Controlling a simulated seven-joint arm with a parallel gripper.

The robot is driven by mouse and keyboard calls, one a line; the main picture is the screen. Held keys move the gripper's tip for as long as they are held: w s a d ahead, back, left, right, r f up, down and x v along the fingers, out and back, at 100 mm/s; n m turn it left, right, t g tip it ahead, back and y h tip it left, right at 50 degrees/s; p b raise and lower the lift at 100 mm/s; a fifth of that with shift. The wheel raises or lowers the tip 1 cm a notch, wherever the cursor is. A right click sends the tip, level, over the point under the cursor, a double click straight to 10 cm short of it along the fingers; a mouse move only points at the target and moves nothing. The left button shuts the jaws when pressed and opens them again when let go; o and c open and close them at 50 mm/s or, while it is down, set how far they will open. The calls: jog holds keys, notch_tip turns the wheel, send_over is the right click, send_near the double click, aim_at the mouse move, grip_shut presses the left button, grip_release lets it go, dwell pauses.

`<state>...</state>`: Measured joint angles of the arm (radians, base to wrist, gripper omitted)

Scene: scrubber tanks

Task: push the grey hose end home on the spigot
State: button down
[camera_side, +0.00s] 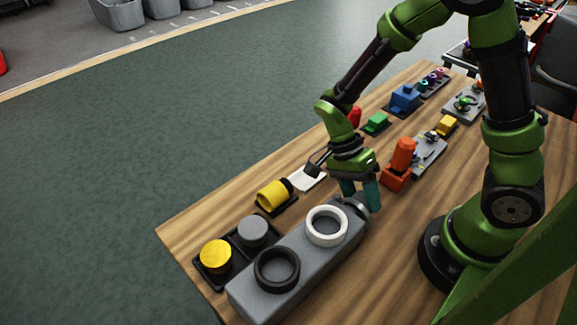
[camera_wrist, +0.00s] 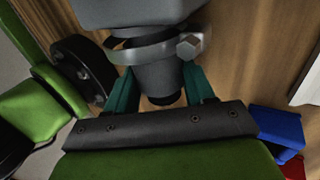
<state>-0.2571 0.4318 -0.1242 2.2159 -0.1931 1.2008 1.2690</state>
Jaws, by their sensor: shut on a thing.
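My gripper (camera_side: 360,196) is at the far end of the grey tank (camera_side: 312,262), with its teal fingers pointing down. In the wrist view my gripper (camera_wrist: 160,88) has one finger on each side of the grey hose end (camera_wrist: 158,76) and is shut on it. A loose-looking metal clamp band (camera_wrist: 150,52) with a hex screw (camera_wrist: 189,46) lies around the hose end near the tank's grey body (camera_wrist: 140,12). The spigot is hidden, so I cannot tell how far the hose end sits on it. In the side view the fingers mostly hide the hose end.
The tank bears a white ring (camera_side: 326,226) and a black ring (camera_side: 277,268). A black tray with a yellow cap (camera_side: 215,256) and grey cap (camera_side: 252,231) lies left. A yellow cylinder (camera_side: 272,195) and an orange part (camera_side: 399,163) stand nearby. Bare wood lies right of the tank.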

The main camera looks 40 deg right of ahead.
jog(key=shift+a, duration=0.7)
jog(key=shift+c, duration=1.6)
grip_release()
jog(key=shift+d, duration=0.1)
jog(key=v, duration=1.7)
jog(key=s+d+r+n+t+y, duration=0.2)
jog(key=s+r+n+t, duration=0.5)
jog(key=n+t, duration=0.6)
jog(key=shift+d+r+n, duration=0.2)
jog(key=shift+d+n, duration=0.1)
jog(key=shift+n, duration=0.2)
